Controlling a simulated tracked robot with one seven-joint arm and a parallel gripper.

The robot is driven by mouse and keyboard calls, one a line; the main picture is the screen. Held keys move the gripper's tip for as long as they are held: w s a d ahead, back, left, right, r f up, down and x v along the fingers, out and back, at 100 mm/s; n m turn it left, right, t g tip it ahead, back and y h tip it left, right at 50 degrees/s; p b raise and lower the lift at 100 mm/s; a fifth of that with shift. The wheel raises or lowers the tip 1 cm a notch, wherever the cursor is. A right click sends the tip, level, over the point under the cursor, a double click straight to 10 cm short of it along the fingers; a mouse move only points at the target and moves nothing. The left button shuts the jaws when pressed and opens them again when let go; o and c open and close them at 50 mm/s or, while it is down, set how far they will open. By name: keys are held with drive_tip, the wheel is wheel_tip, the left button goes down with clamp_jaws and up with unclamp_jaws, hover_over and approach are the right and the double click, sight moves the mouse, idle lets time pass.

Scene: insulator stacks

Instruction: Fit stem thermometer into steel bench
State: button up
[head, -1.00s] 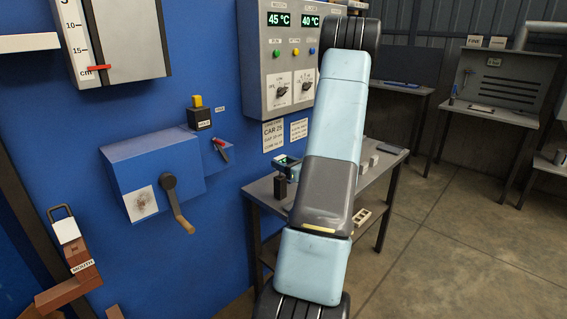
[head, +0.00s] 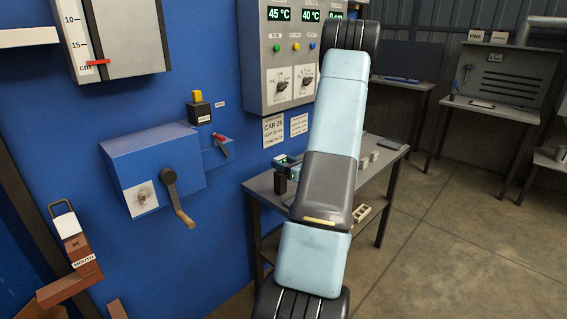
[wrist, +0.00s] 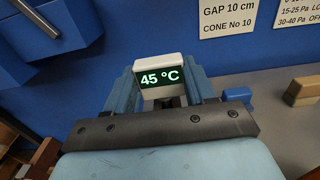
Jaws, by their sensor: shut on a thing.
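The stem thermometer (wrist: 158,75) shows in the wrist view as a white head with a green 45 °C display. It sits between the blue fingers of my gripper (wrist: 163,92), which are shut on it. Its stem is mostly hidden below the head. In the head view my arm hides most of the gripper. The steel bench (head: 262,187) is a grey-topped table against the blue wall, partly behind my arm. I cannot tell whether the stem touches the bench.
A dark block (head: 280,183) stands on the bench's left part, and small pale blocks (head: 369,160) lie on its right. A blue crank box (head: 150,165) and a control panel (head: 290,60) are on the wall. Concrete floor (head: 440,240) is open at the right.

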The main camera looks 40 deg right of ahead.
drive_tip(key=shift+f, duration=0.75)
drive_tip(key=o, duration=1.2)
drive_tip(key=shift+o, duration=0.2)
drive_tip(key=s, duration=1.3)
drive_tip(key=shift+s+d, duration=0.35)
drive_tip(key=shift+d, duration=0.1)
